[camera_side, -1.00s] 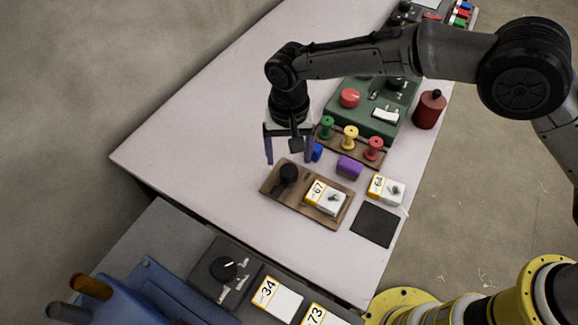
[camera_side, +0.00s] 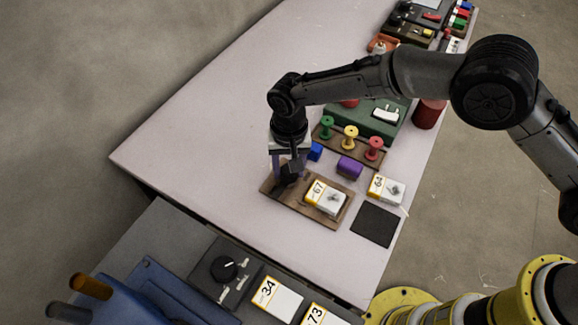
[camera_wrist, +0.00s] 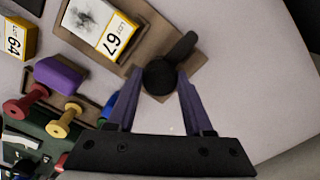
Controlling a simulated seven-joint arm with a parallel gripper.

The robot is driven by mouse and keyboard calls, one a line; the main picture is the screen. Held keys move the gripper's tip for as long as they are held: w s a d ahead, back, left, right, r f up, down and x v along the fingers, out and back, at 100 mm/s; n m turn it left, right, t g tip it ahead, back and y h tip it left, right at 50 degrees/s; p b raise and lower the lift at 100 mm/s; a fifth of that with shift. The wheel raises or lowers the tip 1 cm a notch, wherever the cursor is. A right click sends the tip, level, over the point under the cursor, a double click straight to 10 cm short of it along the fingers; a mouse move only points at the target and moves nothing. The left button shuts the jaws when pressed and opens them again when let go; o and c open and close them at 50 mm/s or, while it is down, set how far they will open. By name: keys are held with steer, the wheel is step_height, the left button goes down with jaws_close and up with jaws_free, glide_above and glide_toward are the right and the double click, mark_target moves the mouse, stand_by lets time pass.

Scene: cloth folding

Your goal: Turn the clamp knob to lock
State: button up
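The clamp knob (camera_wrist: 160,77) is black and round with a bar-shaped lever (camera_wrist: 181,46) pointing up and right in the wrist view. It sits at one end of a brown wooden board (camera_side: 310,213). A box labelled 67 (camera_side: 325,198) lies on the board beside it; it also shows in the wrist view (camera_wrist: 105,27). My gripper (camera_side: 289,175) points down over the knob. In the wrist view its two purple fingers (camera_wrist: 162,80) stand on either side of the knob, with little gap; firm contact cannot be seen. In the side view the gripper mostly hides the knob.
Close by are a blue block (camera_side: 315,151), a purple block (camera_side: 349,167), a rack of coloured spools (camera_side: 350,138), a box labelled 64 (camera_side: 386,189) and a dark square pad (camera_side: 374,225). The table (camera_side: 200,165) is clear left of the board.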

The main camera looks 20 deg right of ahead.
jaws_close()
steer(key=shift+n, duration=0.3)
steer(key=n, duration=0.3)
steer(key=shift+r+n, duration=0.1)
steer(key=shift+n, duration=0.3)
steer(key=n, duration=0.4)
steer(key=shift+n, duration=0.3)
steer(key=n, duration=0.8)
steer(key=shift+w+n, duration=0.1)
steer(key=shift+n, duration=0.5)
